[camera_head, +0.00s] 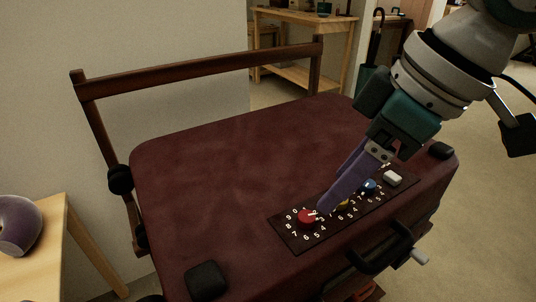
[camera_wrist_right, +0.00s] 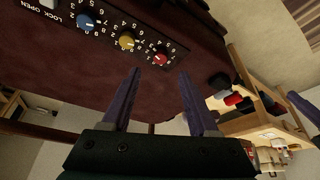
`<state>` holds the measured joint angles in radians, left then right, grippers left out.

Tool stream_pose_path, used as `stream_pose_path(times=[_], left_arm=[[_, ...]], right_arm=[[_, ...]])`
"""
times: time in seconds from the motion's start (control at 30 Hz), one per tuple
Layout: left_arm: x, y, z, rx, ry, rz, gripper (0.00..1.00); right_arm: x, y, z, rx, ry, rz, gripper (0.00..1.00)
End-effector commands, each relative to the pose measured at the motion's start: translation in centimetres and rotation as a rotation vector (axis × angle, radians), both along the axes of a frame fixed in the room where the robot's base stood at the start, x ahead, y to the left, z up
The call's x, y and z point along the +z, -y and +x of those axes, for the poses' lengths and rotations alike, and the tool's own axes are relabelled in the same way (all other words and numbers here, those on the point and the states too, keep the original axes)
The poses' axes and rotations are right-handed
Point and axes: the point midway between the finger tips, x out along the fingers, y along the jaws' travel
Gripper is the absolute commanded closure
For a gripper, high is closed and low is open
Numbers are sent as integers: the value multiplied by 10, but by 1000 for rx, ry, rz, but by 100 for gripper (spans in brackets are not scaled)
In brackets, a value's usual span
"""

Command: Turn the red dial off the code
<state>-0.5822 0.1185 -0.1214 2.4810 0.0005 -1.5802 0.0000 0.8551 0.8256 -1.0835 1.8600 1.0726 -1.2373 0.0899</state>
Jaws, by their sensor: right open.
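The red dial (camera_head: 307,218) sits at the left end of a dark number panel (camera_head: 290,236) on the maroon suitcase (camera_head: 215,180). A yellow dial (camera_head: 342,204) and a blue dial (camera_head: 368,187) are beside it. My right gripper (camera_head: 325,205) comes down from the upper right, its purple fingers just right of the red dial and partly hiding the yellow one. In the right wrist view the fingers (camera_wrist_right: 157,75) are apart with nothing between them, and the red dial (camera_wrist_right: 160,59) lies beyond their tips. Contact cannot be told.
A white button (camera_head: 393,178) is at the panel's right end. A black handle (camera_head: 385,249) is on the suitcase's front side, and black corner caps (camera_head: 206,280) stand at its corners. A wooden table (camera_head: 40,245) with a purple object (camera_head: 18,226) is at left.

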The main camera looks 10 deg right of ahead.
Motion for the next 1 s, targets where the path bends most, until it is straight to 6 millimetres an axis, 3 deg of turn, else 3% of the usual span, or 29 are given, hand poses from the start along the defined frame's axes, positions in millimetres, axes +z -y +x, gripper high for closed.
stream_pose_path(times=[0.1, 0.3, 0.73, 1.0], left_arm=[[-12, 2, -1, 2, -2, -6, 100], [-23, 1, -1, 4, -2, -5, 100], [-25, -1, 0, -1, 1, 4, 100], [-25, -2, 1, -3, 1, 8, 100]], right_arm=[[-27, -8, 6, 2, -2, 0, 40], [-55, -16, 14, 1, 0, 0, 40], [-64, -20, 18, 2, 2, -1, 40], [-64, -20, 18, 1, 1, -1, 70]])
